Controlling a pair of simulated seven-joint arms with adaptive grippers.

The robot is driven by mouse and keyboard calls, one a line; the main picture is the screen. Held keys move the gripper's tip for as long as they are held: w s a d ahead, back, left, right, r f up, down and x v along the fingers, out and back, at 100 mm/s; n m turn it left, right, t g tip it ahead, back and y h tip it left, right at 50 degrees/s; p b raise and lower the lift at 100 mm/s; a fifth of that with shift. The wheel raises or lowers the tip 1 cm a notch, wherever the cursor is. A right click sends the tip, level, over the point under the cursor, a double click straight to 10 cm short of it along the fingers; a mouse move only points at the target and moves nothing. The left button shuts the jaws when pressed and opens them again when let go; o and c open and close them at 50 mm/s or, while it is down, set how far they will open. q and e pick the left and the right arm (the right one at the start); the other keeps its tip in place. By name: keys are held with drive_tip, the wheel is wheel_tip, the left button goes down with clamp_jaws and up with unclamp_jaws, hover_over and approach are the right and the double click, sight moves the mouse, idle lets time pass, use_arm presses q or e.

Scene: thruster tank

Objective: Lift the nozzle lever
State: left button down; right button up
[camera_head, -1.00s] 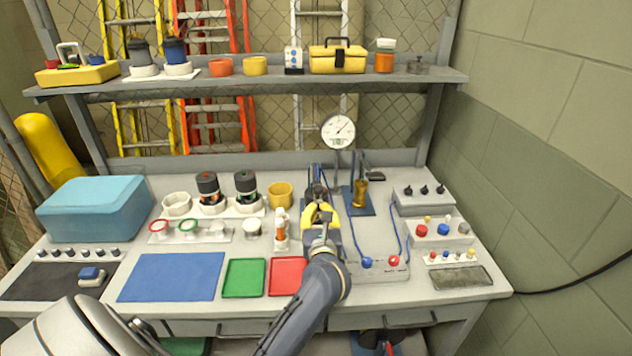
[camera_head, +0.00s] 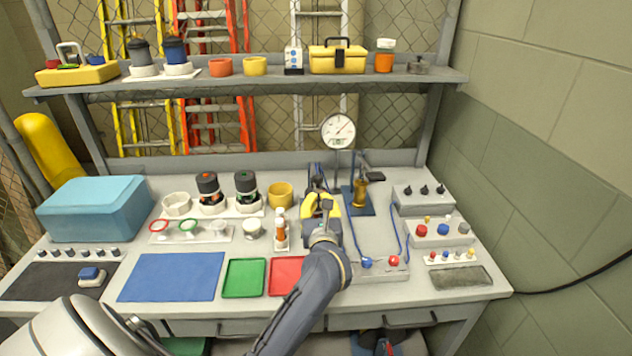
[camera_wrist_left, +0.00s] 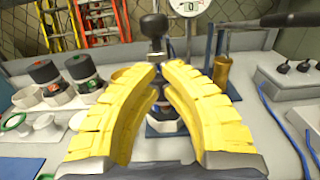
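An upright lever with a black knob (camera_wrist_left: 154,26) stands ahead of my left gripper in the left wrist view. Its stem runs down behind the fingertips, and its lower part is partly hidden by the fingers. My left gripper (camera_head: 321,204), with yellow curved fingers, is at the back middle of the bench. In the wrist view its fingertips (camera_wrist_left: 162,72) are apart, with a gap between them, and no contact with the lever can be made out. A brass nozzle-like cylinder (camera_head: 360,193) stands on a blue base to the right, with a dark bar (camera_wrist_left: 290,19) near its top. My right gripper is out of view.
A pressure gauge (camera_head: 338,130) stands behind the gripper. Blue hoses (camera_head: 404,232) run along the bench's right side. An orange-and-white vial (camera_head: 281,232) stands close on the left. A blue mat (camera_head: 171,277), green tray (camera_head: 244,278) and red tray (camera_head: 285,275) lie in front.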

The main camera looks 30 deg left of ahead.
sight(318, 181)
use_arm(q)
drive_tip(key=shift+w+a+r, duration=0.15)
drive_tip(key=shift+w+r, duration=0.05)
drive_tip(key=shift+r, duration=0.7)
drive_tip(key=shift+w+a+r, duration=0.15)
drive_tip(key=shift+r, duration=0.8)
drive_tip(key=shift+w+a+r, duration=0.15)
drive_tip(key=shift+w+r, duration=0.05)
drive_tip(key=shift+r, duration=0.7)
drive_tip(key=shift+w+a+r, duration=0.2)
drive_tip(key=shift+w+r, duration=0.1)
drive_tip(key=shift+r, duration=0.3)
drive_tip(key=shift+w+a+r, duration=0.25)
drive_tip(key=shift+w+r, duration=0.05)
drive_tip(key=shift+r, duration=0.35)
drive_tip(key=shift+w+a+r, duration=0.2)
drive_tip(key=shift+w+r, duration=0.1)
drive_tip(key=shift+r, duration=0.3)
drive_tip(key=shift+w+a+r, duration=0.5)
drive_tip(key=shift+w+r, duration=0.15)
drive_tip(key=shift+r, duration=0.2)
drive_tip(key=shift+w+a+r, duration=0.5)
drive_tip(key=shift+w+r, duration=0.15)
drive_tip(key=shift+r, duration=0.15)
drive_tip(key=w+a+r, duration=0.4)
drive_tip(key=w+a, duration=0.2)
drive_tip(key=w, duration=0.2)
drive_tip(key=shift+w+a, duration=0.2)
drive_tip(key=shift+w, duration=0.1)
drive_tip(key=v, duration=0.7)
